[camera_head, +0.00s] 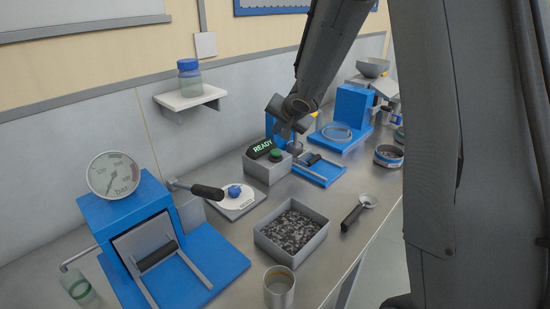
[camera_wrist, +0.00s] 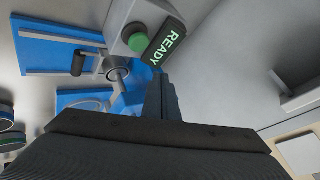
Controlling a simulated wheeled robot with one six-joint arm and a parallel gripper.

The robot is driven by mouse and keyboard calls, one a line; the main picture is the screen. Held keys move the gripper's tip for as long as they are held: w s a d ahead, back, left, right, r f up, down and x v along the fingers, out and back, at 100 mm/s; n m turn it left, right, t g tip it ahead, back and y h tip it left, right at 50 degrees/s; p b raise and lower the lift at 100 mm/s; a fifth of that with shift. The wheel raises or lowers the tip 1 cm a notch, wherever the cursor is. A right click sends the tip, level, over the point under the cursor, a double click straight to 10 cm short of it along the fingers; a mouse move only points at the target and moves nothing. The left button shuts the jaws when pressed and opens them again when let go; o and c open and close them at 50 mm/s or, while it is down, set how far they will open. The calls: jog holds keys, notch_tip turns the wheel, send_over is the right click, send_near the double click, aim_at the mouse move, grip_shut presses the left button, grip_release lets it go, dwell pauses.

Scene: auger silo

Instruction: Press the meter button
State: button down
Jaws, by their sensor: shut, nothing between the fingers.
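The meter is a grey box (camera_head: 262,171) on the bench with a tilted black display reading READY (camera_head: 262,148) in green. Its round green button (camera_head: 275,154) is on the top, beside the display. In the wrist view the button (camera_wrist: 138,43) and the display (camera_wrist: 166,42) are at the top, just beyond my fingertips. My gripper (camera_head: 285,130) is above and behind the meter in the head view. In the wrist view my gripper (camera_wrist: 159,76) is shut and empty, apart from the button. The exact height gap cannot be told.
A blue stand (camera_head: 279,125) is close behind my gripper. A grey tray of dark granules (camera_head: 262,241), a scoop (camera_head: 355,215) and a white plate with a blue knob (camera_head: 236,203) lie nearer. A blue press with a gauge (camera_head: 117,218) stands at left. A shelf (camera_head: 190,101) holds a jar.

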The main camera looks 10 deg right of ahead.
aim_at(277, 153)
notch_tip(277, 153, down, 3)
jog(key=b, duration=0.2)
jog(key=shift+r+b, duration=0.2)
jog(key=shift+b, duration=0.15)
jog(key=shift+f+b, duration=1.05)
jog(key=shift+f, duration=0.15)
jog(key=shift+f, duration=0.1)
dwell(0.6)
jog(key=shift+f, duration=0.3)
jog(key=shift+f+b, duration=0.5)
jog(key=shift+f, duration=0.1)
dwell(0.8)
jog(key=shift+r, duration=0.1)
jog(key=shift+r+p, duration=0.95)
jog(key=shift+p, duration=0.5)
jog(key=shift+r, duration=0.1)
